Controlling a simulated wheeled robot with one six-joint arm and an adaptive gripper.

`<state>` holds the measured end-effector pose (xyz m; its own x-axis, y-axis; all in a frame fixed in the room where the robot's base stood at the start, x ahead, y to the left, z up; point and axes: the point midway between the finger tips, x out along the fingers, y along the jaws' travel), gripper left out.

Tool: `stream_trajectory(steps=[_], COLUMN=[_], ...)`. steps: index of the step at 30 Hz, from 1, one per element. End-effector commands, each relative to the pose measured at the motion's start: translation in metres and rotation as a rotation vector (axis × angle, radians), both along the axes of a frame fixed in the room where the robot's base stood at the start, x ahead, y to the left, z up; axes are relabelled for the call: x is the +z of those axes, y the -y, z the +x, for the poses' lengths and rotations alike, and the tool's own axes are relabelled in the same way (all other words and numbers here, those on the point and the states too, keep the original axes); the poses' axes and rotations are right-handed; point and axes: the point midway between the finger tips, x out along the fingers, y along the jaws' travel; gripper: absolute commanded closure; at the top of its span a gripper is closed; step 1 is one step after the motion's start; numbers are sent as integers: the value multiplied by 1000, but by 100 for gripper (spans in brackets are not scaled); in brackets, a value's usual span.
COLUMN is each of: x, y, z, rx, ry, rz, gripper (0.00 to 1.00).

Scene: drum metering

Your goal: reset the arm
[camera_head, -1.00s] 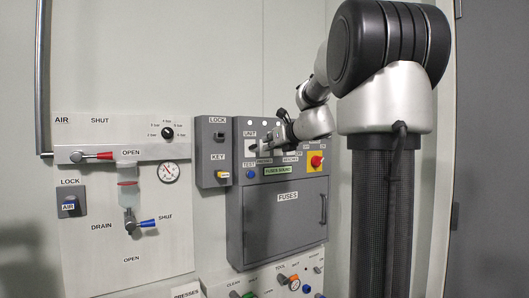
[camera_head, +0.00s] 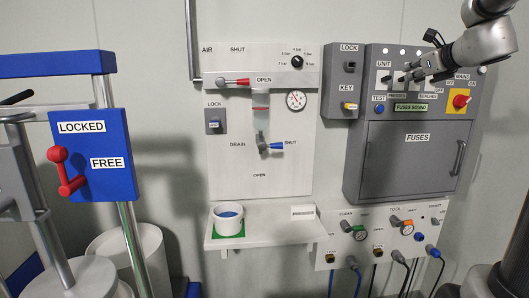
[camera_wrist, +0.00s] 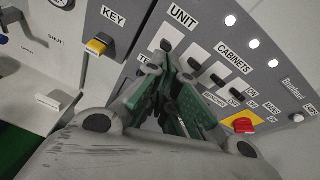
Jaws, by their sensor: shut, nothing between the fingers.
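My gripper (camera_head: 397,80) is in front of the switch row on the upper part of the grey fuse panel (camera_head: 368,65). In the wrist view my gripper (camera_wrist: 180,82) shows dark green finger pads close together and nothing held, over the row between the UNIT and CABINETS labels. Dark switches (camera_wrist: 218,80) sit just right of the fingers. Whether the fingertips touch a switch I cannot tell. My fingers hide part of the row.
A red knob on a yellow plate (camera_head: 460,101) is right of the switches. A yellow key (camera_head: 350,106) sits on the key box to the left. The fuse door (camera_head: 410,160) below is closed. A shelf (camera_head: 265,237) with a white cup (camera_head: 228,217) and a blue LOCKED/FREE plate (camera_head: 118,180) stand left.

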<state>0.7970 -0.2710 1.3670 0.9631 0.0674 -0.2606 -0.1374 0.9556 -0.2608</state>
Motion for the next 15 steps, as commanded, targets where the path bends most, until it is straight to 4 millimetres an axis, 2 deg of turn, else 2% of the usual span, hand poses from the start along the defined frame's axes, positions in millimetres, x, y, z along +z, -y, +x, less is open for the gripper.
stream_trajectory(steps=[2,3,5,6,8,9,11,12,15], x=[-35,-61,-96,-119,-149,-167,-191,-206,-236], y=[-2,-4,-12,-22,-39,-51,-67,-75,-90], z=[-12,-25,-55,-78,-116,-143,-185,-214,-285], rx=[107,191,352,484,705,860,1105,1273,1671], ry=[-77,-134,-211,-255,-300,-317,-325,-318,-269], rz=[-249,-407,-660,-829,-1069,-1217,-1423,-1552,-1825], gripper=[100,100,100,100,100,100,100,100,100])
